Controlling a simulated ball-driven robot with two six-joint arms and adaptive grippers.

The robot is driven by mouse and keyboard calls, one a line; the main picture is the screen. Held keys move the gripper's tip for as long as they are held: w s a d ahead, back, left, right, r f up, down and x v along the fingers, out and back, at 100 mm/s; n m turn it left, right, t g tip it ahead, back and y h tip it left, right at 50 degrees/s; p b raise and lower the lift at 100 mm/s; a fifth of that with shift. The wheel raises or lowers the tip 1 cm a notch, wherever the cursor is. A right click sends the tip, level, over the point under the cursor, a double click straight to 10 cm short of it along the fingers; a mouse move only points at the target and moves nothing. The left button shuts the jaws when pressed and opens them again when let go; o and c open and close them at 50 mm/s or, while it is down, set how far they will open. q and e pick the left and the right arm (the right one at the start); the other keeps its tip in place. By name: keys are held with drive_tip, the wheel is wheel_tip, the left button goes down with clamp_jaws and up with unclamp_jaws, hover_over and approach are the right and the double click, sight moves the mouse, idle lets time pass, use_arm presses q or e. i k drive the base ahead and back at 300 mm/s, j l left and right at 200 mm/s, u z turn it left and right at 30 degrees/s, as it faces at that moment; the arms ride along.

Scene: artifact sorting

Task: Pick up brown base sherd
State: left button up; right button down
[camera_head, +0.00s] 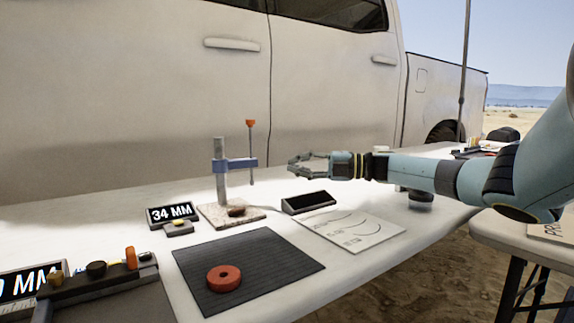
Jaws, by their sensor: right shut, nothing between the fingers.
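A small dark brown piece (236,211), which looks like the brown base sherd, lies on the pale speckled base (213,219) of a measuring stand. A red-brown round piece (223,278) with a darker centre lies on the dark ribbed mat (285,260); it is apart from the stand. My right gripper (291,166) comes in from the right and hangs above the table, to the right of the stand's post. It is shut and empty, higher than the brown piece and apart from it. My left gripper is out of view.
The stand's grey post (220,175) carries a blue arm and a thin orange-topped rod (251,150). A black wedge-shaped box (309,202), a drawn sheet (350,228) and a "34 MM" display (172,214) surround it. A rack with small pieces (97,284) stands front left.

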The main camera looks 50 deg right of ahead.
sight(235, 210)
drive_tip(key=k, duration=1)
